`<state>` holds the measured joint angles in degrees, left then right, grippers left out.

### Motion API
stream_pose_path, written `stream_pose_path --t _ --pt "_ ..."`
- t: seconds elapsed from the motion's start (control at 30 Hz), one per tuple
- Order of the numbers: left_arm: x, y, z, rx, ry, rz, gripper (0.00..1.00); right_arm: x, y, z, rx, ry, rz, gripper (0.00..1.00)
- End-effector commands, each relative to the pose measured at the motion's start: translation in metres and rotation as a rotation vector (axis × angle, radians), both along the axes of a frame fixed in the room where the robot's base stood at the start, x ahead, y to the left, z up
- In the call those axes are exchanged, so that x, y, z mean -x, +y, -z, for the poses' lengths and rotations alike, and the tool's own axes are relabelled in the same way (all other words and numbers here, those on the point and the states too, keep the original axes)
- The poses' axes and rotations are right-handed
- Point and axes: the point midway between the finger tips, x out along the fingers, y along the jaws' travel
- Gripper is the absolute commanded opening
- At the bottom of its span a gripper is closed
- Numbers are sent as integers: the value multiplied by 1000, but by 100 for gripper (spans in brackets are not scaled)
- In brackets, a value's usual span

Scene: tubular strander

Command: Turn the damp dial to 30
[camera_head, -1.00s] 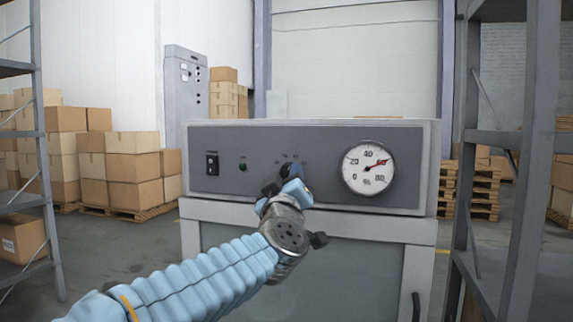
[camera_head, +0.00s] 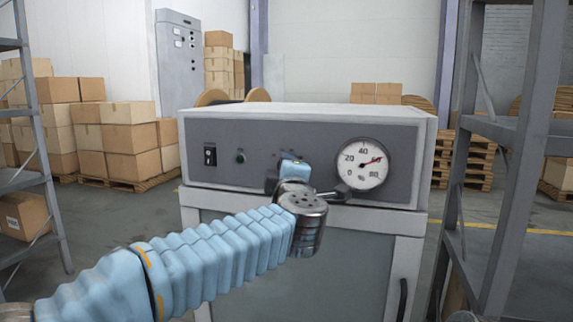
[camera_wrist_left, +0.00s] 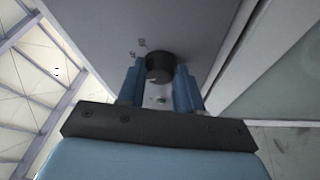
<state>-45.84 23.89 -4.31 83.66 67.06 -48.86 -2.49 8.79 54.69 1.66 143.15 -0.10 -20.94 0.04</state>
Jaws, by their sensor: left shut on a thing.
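The damp dial is a round black knob (camera_wrist_left: 159,66) on the grey panel in the left wrist view. My left gripper (camera_wrist_left: 160,80) has its two blue fingers on either side of it, shut on it. In the head view my left gripper (camera_head: 288,174) is at the middle of the panel and hides the dial and most of its scale marks, so its setting cannot be read. My right gripper is not in view.
The panel (camera_head: 220,185) also bears a black switch (camera_head: 210,155) and a green light (camera_head: 241,156) on the left. A grey shelf frame (camera_head: 515,150) stands close on the right, another (camera_head: 35,120) on the left. Boxes (camera_head: 130,137) are stacked behind.

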Motion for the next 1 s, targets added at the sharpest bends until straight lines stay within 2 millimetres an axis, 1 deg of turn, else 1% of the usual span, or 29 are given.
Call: stream_pose_path --t 0.23,0.63,0.67,0.8,1.0 --pt "0 0 -1 43 15 0 4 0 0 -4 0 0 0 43" --pt "0 0 0 46 15 -1 4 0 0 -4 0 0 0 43" --pt "0 0 0 46 15 -1 38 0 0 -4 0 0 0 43" --pt "0 0 0 46 15 0 59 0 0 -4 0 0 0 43" --pt "0 0 0 46 15 0 60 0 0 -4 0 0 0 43"
